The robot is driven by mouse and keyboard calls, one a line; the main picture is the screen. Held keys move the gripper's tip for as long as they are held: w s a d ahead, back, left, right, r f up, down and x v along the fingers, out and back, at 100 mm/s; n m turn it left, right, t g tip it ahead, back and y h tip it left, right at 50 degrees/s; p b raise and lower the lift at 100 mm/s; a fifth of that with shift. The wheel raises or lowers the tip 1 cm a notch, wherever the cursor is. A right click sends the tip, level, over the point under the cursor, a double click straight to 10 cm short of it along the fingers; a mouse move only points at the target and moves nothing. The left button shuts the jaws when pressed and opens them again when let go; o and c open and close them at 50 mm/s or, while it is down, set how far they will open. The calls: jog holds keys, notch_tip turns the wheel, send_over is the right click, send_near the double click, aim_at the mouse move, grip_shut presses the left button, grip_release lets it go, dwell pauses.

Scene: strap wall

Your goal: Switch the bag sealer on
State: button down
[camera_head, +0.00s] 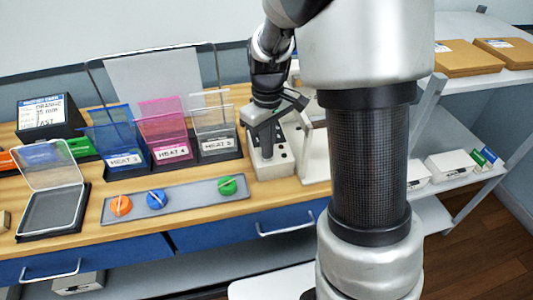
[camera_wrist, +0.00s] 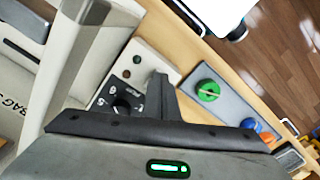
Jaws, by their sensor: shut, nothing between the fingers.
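The bag sealer (camera_head: 272,172) is a pale machine on the wooden bench, right of the stands. In the wrist view, its pale body (camera_wrist: 150,58) carries a black dial panel (camera_wrist: 108,97) with white numerals and a black knob. Two small dark round parts (camera_wrist: 137,59) sit beside the panel; I cannot tell if either is lit. A grey long arm and partly cut-off lettering show at the left. My gripper (camera_wrist: 160,80) is shut and empty, its fingers close over the sealer beside the dial panel. In the head view my gripper (camera_head: 266,148) points down at the sealer; contact is unclear.
A grey strip (camera_head: 190,200) with orange, blue and green knobs lies in front. Blue, pink and clear stands (camera_head: 165,137) labelled HEAT are left of the sealer. An open clear-lidded box (camera_head: 55,208) is further left. Cardboard boxes (camera_head: 468,57) lie on the right shelf.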

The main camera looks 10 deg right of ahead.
notch_tip(320, 180, up, 7)
jog(key=p, duration=0.5)
dwell(0.5)
jog(key=shift+f, duration=0.1)
dwell(0.3)
